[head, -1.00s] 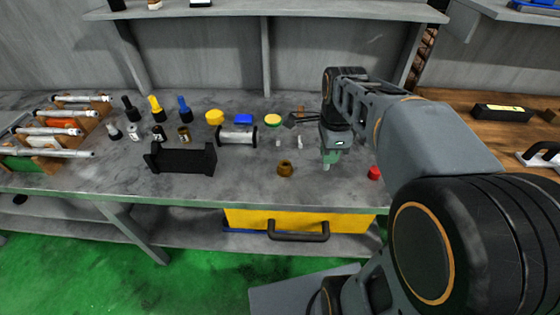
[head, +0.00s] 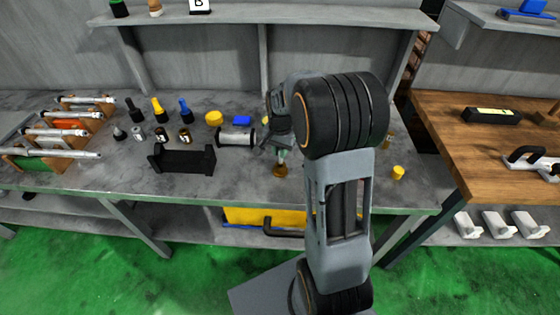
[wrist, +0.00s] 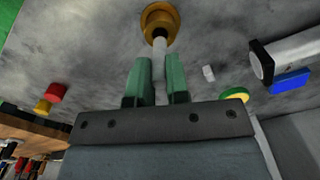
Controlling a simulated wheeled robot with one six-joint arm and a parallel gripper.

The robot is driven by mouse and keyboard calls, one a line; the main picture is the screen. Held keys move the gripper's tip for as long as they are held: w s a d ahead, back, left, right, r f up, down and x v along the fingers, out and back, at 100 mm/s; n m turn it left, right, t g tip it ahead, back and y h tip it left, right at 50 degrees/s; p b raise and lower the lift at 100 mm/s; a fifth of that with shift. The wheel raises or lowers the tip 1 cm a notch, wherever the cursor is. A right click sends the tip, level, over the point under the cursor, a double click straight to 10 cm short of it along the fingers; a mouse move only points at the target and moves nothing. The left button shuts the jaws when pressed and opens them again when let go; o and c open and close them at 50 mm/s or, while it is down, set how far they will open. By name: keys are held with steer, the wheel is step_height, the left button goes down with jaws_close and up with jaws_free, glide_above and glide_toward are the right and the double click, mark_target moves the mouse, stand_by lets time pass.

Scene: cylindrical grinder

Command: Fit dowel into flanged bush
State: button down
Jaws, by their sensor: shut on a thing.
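The flanged bush (head: 279,171) is a brass-coloured ring standing on the grey bench; it also shows at the top of the wrist view (wrist: 150,16). My gripper (head: 280,153) is right above it, with its green fingers (wrist: 160,72) pointing down. The fingers are shut on the dowel (wrist: 159,45), a pale, slim pin. In the head view the dowel is too small to make out.
A black cradle (head: 182,159) and a grey cylinder with black ends (head: 236,138) stand left of the bush. A small white pin (wrist: 208,72) lies nearby. A red piece (wrist: 55,91) and a yellow piece (wrist: 42,106) are also on the bench. My arm hides part of the bench.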

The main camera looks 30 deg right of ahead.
mark_target(280, 163)
steer(key=shift+f, duration=2.3)
steer(key=shift+f, duration=0.2)
steer(key=c, duration=1.1)
jaws_free()
steer(key=shift+r, duration=0.1)
